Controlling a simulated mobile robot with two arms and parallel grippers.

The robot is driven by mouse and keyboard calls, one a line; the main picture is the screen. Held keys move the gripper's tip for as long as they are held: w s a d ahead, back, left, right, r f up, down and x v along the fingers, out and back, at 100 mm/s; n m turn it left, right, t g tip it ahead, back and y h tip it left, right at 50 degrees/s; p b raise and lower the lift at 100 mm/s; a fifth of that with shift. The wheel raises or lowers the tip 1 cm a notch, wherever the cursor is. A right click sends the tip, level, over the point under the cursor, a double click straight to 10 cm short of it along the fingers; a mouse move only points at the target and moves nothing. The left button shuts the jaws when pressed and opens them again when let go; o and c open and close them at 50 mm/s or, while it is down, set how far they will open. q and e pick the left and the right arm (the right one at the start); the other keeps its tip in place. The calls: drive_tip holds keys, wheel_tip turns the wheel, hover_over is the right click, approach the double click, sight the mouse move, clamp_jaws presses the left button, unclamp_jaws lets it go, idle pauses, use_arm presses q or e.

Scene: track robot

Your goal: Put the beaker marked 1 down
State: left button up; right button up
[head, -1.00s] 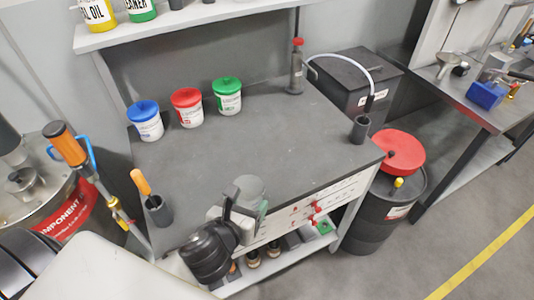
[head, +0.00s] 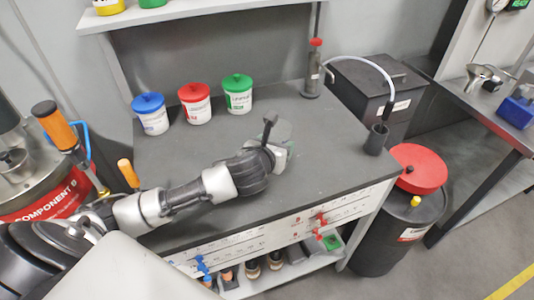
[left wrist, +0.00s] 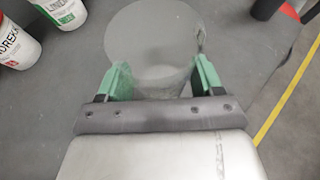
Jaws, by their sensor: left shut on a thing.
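The beaker (left wrist: 155,42) is a clear, greyish, round vessel; no marking is readable on it. It also shows in the head view (head: 283,129), partly hidden by my left wrist. My left gripper (left wrist: 162,80) has green fingers on either side of the beaker and is shut on it. In the head view the left gripper (head: 282,152) is over the middle right of the grey bench top (head: 200,157). I cannot tell whether the beaker's base touches the bench. My right gripper is not in view.
Three white tubs with blue (head: 150,114), red (head: 195,103) and green (head: 238,94) lids stand at the back left. A red-capped bottle (head: 312,72) stands behind the beaker. A dark cup (head: 376,139) holding a hose is at the right corner. Bench top around the beaker is clear.

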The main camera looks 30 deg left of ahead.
use_arm(q)
drive_tip(key=w+a+f, duration=0.1)
drive_tip(key=w, duration=0.1)
drive_tip(key=w+a+f, duration=0.1)
drive_tip(key=a+f, duration=0.1)
drive_tip(key=shift+w+a, duration=0.3)
drive_tip(key=shift+w, duration=0.1)
drive_tip(key=shift+f, duration=2.1)
drive_tip(key=o, duration=0.9)
drive_tip(key=shift+f, duration=0.1)
drive_tip(key=shift+o, duration=0.2)
drive_tip(key=v, duration=1.2)
drive_tip(key=shift+r, duration=0.25)
